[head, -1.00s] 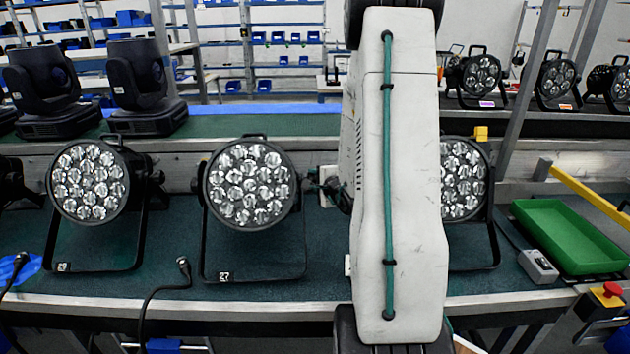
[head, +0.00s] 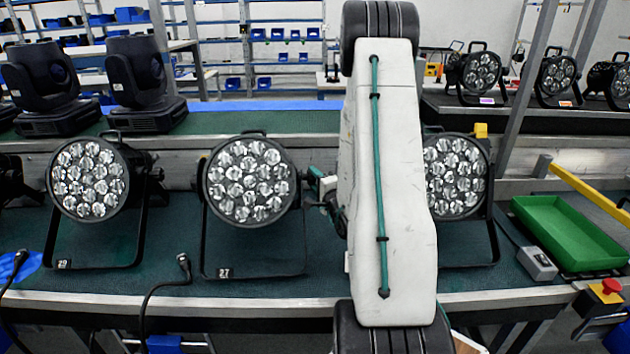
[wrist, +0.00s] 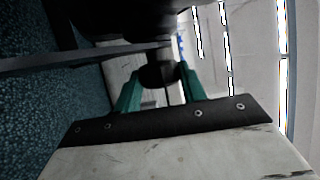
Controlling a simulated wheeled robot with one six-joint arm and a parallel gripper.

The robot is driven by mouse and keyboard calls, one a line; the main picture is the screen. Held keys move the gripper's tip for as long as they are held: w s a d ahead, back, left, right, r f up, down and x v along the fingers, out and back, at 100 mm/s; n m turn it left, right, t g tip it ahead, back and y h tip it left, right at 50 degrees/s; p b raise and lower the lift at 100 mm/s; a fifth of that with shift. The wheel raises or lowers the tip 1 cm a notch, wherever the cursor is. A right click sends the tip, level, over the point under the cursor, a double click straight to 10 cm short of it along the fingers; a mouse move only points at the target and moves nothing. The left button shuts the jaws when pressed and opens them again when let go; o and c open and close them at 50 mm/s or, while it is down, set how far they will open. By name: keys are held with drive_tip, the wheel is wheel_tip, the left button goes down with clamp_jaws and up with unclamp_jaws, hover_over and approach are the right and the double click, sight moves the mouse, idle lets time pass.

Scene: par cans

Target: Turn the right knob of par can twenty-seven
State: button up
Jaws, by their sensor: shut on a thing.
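Par can twenty-seven (head: 249,182) stands on the green bench left of my arm in the head view, its many-lens face forward. Its stand carries the label 27 (head: 224,272). My gripper (head: 316,184) is at the can's right side, partly hidden behind my arm. In the wrist view my gripper's green fingers (wrist: 160,80) are shut on a dark round knob (wrist: 160,73), one finger on each side. Its turn angle cannot be read.
Another par can (head: 88,182), labelled 29, stands to the left. A third (head: 455,178) stands right, partly behind my arm. A black cable (head: 160,291) lies in front. A green tray (head: 566,234) and a grey box (head: 538,263) are at right.

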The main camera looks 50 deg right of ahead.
drive_tip(key=shift+w+a, duration=0.1)
drive_tip(key=o, duration=1)
drive_tip(key=v, duration=0.7)
drive_tip(key=shift+s+a, duration=0.15)
drive_tip(key=shift+s, duration=0.25)
